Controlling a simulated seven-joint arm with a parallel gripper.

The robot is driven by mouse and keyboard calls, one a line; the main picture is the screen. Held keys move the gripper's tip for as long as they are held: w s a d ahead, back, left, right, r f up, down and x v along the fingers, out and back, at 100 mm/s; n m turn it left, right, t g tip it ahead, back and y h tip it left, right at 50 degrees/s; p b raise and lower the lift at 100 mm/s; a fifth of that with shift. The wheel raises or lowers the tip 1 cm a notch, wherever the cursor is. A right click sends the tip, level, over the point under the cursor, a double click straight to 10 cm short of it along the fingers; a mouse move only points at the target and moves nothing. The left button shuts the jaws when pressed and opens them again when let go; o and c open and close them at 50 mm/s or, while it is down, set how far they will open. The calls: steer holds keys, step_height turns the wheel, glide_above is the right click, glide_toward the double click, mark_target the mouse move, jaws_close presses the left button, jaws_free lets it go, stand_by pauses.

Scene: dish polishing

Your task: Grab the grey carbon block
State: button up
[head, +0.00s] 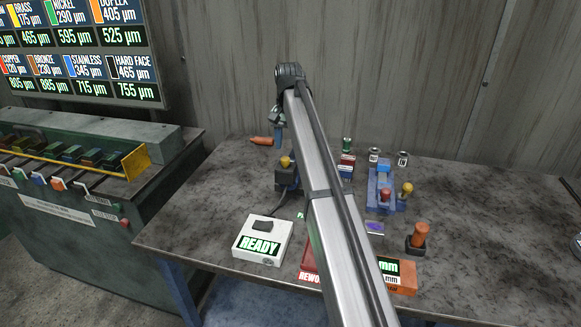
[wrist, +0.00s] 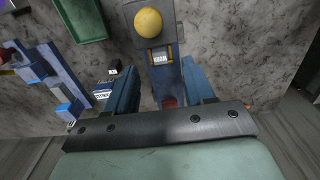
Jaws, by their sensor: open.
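My gripper (head: 278,143) hangs at the far end of my arm, over the back left of the table. In the wrist view its two blue fingers (wrist: 158,98) are apart. Between and beyond them is a dark stand with a yellow knob (wrist: 149,22), a small labelled piece and a reddish spot; no grip on it shows. The stand's yellow knob also shows in the head view (head: 285,162). A dark grey block-like piece (head: 266,225) lies on the white READY box (head: 262,245), apart from my gripper. I cannot tell whether it is the carbon block.
A blue fixture (head: 381,200) with red and yellow knobs stands right of my arm. An orange-topped post (head: 420,235) is at the front right. A green tray (wrist: 82,18) shows in the wrist view.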

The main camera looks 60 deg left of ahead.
steer(key=shift+w+a+f, duration=0.1)
steer(key=shift+w+f, duration=0.1)
steer(key=shift+f, duration=1.45)
steer(key=shift+w+a+f, duration=0.1)
steer(key=shift+w+f, duration=0.05)
steer(key=shift+f, duration=1.5)
jaws_close()
